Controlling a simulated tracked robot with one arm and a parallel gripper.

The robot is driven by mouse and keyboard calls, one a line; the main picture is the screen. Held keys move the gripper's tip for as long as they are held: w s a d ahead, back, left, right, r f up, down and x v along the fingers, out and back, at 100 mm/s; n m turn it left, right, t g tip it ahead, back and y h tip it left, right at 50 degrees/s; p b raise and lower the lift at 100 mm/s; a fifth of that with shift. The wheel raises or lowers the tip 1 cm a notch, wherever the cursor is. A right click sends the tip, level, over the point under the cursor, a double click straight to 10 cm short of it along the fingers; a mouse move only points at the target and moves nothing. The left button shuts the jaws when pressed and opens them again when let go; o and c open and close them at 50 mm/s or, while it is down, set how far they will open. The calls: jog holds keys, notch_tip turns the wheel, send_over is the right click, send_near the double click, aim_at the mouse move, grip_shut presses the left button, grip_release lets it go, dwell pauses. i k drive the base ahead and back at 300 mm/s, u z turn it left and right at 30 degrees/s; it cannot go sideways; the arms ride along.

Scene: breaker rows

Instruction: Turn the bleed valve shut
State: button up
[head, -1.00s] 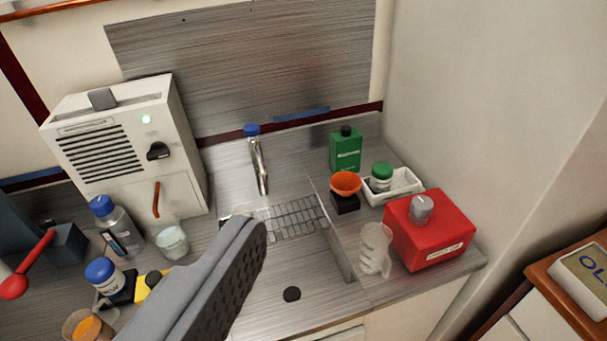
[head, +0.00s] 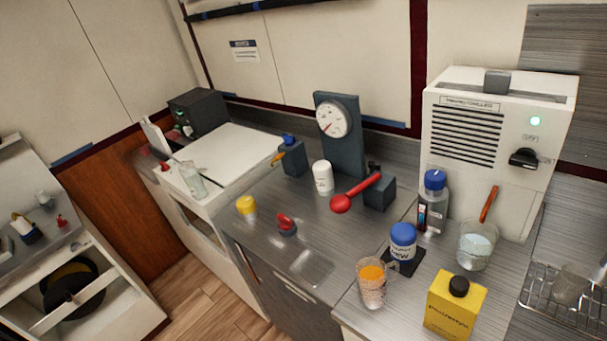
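No label marks the bleed valve, so I cannot tell which fitting it is. A red lever with a ball end (head: 356,193) sticks out to the left from a dark block (head: 380,193) below a pressure gauge (head: 334,119). A small red knob on a dark base (head: 286,223) stands on the steel counter's front part. Another dark block (head: 292,158) has a blue top and a yellow-orange handle. My gripper is out of this view.
A white chiller box (head: 487,190) stands at the right. A blue-capped bottle (head: 433,203), glass of water (head: 476,246), orange-filled beaker (head: 372,291) and yellow bottle (head: 455,304) crowd the right front. A white jar (head: 322,178) stands left of the red lever.

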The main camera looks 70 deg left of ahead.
aim_at(290, 139)
jog(key=u, duration=1.7)
jog(key=k, duration=0.35)
jog(key=u, duration=0.7)
jog(key=i, duration=1.05)
jog(key=z, duration=0.35)
jog(key=i, duration=0.95)
jog(key=z, duration=0.75)
